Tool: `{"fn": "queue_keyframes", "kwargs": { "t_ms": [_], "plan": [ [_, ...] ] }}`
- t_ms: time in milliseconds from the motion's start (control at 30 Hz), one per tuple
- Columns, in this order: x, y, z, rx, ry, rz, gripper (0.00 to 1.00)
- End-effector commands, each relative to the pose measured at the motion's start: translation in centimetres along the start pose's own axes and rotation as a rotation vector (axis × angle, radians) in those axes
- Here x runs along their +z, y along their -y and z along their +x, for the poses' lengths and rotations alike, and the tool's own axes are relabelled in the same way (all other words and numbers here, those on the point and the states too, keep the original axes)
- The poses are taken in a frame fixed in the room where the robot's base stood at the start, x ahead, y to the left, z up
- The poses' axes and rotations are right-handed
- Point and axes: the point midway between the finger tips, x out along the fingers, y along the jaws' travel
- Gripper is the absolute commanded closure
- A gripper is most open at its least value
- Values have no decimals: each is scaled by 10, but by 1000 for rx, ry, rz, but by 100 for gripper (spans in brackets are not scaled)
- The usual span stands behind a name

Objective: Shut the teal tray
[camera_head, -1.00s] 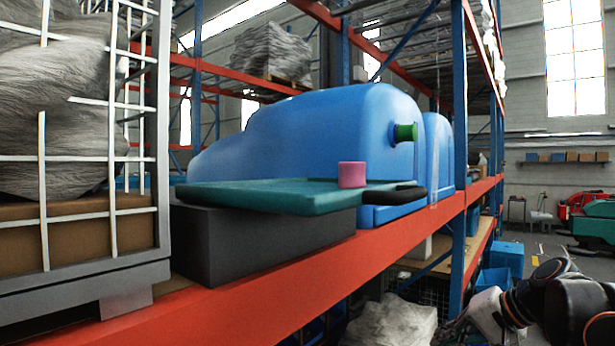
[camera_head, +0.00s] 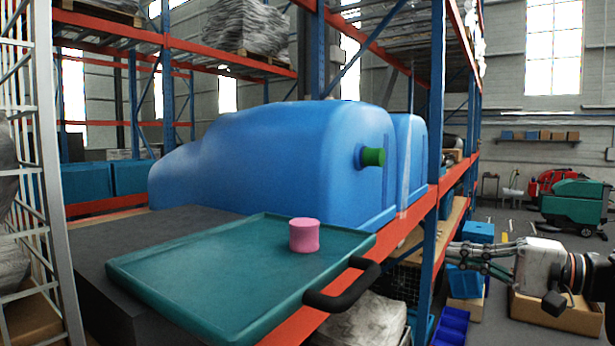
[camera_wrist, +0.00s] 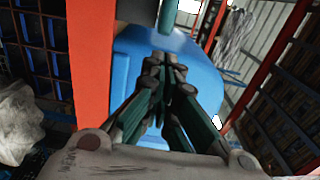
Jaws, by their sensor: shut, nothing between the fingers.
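The teal tray (camera_head: 220,270) is a flat, rimmed tray sticking out of a dark grey housing (camera_head: 135,235) on the shelf, overhanging the red beam. Its black handle (camera_head: 343,287) is on the front right edge. A pink cylinder (camera_head: 304,235) stands upright on the tray. My gripper (camera_head: 455,248) is to the right of the handle, apart from it, in front of the rack. In the wrist view my gripper (camera_wrist: 165,66) is shut and empty, with the blue tank (camera_wrist: 205,85) beyond its fingers. I cannot identify the handle in that view.
The large blue tank (camera_head: 275,150), with a green cap (camera_head: 373,157), stands behind the tray. A blue rack upright (camera_head: 433,150) rises to its right. A white mesh cage (camera_head: 45,190) is at left. A cardboard box (camera_head: 555,313) sits below my arm.

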Motion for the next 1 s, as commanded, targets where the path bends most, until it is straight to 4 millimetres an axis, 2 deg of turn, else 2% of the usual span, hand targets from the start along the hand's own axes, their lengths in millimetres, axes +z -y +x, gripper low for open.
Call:
{"fn": "queue_keyframes", "kwargs": {
  "t_ms": [300,500,700,1000],
  "plan": [
    [2,2,63,1,4,0,100],
    [0,2,98,2,3,0,100],
    [0,1,118,2,0,0,100],
    [0,0,123,2,-1,0,100]
  ]
}}
